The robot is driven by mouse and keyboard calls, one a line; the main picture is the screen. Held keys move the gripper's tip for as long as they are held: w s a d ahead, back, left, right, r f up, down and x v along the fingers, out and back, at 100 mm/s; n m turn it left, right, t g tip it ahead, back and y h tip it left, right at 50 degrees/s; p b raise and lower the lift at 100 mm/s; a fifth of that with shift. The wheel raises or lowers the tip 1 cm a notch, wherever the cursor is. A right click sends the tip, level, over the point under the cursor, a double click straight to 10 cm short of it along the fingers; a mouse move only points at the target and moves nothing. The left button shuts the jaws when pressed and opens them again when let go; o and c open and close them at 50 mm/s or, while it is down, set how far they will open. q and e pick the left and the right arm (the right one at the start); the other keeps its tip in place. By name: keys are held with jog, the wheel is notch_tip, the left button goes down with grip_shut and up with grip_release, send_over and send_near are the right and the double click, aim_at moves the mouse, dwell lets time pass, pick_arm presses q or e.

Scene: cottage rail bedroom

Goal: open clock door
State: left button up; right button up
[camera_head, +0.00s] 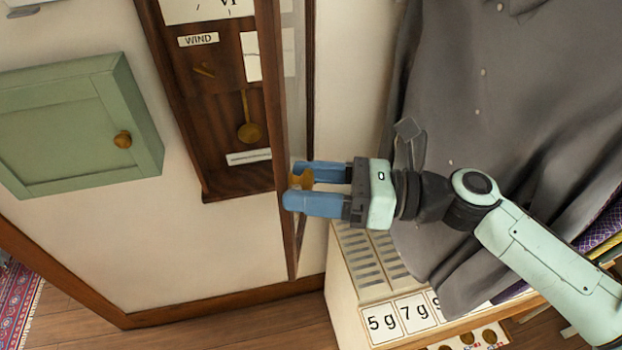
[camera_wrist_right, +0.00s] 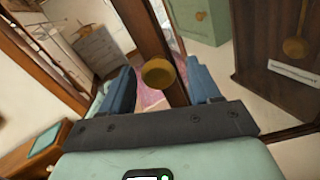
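The wall clock (camera_head: 175,80) has a dark wooden case with a brass pendulum (camera_head: 249,128). Its glazed door (camera_head: 287,235) stands swung out from the case, leaving the inside exposed. A round brass knob (camera_head: 306,177) is on the door's frame. My right gripper (camera_head: 302,187) is open, its blue fingers on either side of the knob. In the right wrist view the knob (camera_wrist_right: 158,73) lies between the fingers with gaps on both sides. The clock case (camera_wrist_right: 270,70) is at the right there. My left gripper is not in view.
A green wall cabinet (camera_head: 70,125) with a brass knob hangs left of the clock. A grey shirt (camera_head: 500,110) hangs at the right, close behind my right arm. Below it is a white unit with number cards (camera_head: 400,315).

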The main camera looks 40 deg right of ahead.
aim_at(278, 27)
jog(key=shift+d+r, duration=0.1)
jog(key=shift+r, duration=0.15)
notch_tip(278, 27, up, 20)
jog(key=p, duration=0.3)
jog(key=shift+f, duration=0.2)
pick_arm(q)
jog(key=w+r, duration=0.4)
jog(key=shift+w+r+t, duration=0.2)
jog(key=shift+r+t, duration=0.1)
